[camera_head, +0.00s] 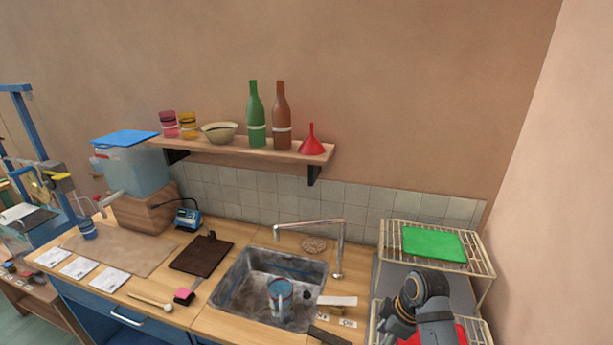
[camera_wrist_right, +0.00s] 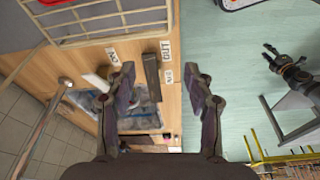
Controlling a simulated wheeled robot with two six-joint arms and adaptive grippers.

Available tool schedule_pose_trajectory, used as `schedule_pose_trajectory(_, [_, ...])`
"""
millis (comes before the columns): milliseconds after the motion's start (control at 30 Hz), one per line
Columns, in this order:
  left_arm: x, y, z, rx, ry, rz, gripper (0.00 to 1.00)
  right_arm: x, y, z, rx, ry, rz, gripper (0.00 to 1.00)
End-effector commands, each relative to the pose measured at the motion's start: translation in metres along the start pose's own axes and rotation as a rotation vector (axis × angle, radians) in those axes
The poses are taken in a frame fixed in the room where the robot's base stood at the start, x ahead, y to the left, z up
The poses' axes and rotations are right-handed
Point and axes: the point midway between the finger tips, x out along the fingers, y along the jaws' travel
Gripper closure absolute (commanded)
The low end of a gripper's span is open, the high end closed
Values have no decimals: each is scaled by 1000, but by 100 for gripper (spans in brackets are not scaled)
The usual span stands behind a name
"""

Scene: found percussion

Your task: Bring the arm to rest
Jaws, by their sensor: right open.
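My right gripper (camera_wrist_right: 164,82) is open and empty in the right wrist view, its two dark fingers spread above the counter's front edge. The sink (camera_wrist_right: 140,118) shows partly below and behind its left finger. In the head view a dark and grey part of my right arm stands in front of the wire rack at lower right, and the gripper itself does not show. A dark jaw-like end (camera_wrist_right: 276,58) of what looks like my left arm hangs over the floor in the right wrist view, too small to tell its state.
The sink (camera_head: 232,285) holds a blue-banded can (camera_head: 280,297). A tap (camera_head: 341,245) rises behind the sink. A shelf (camera_head: 225,148) with bottles hangs above. The floor (camera_wrist_right: 222,40) before the counter is partly clear.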

Motion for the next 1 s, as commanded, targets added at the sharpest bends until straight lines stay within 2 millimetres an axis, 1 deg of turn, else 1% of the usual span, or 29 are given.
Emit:
schedule_pose_trajectory(33, [0, 0, -10, -1, 15, 0, 60, 4, -5, 6, 37, -8, 9, 47])
schedule_pose_trajectory(67, [0, 0, -14, -1, 21, 0, 60, 6, -8, 10, 62, -12, 18, 47])
schedule_pose_trajectory(167, [0, 0, -19, -1, 28, 0, 60, 12, -19, 23, 157, -25, 47, 47])
schedule_pose_trajectory(333, [0, 0, -13, -1, 19, 0, 60, 18, -42, 48, 344, -43, 111, 47])
schedule_pose_trajectory(500, [0, 0, 1, 0, -2, 0, 60, 19, -65, 72, 527, -51, 182, 47])
schedule_pose_trajectory(667, [0, 0, 7, 0, -11, 0, 60, 14, -88, 91, 691, -43, 248, 47])
schedule_pose_trajectory(867, [0, 0, 0, 0, -2, 0, 60, 1, -113, 111, 880, -18, 328, 47])
schedule_pose_trajectory(1000, [0, 0, -6, 0, 7, 0, 60, -12, -130, 123, 999, 8, 379, 47])
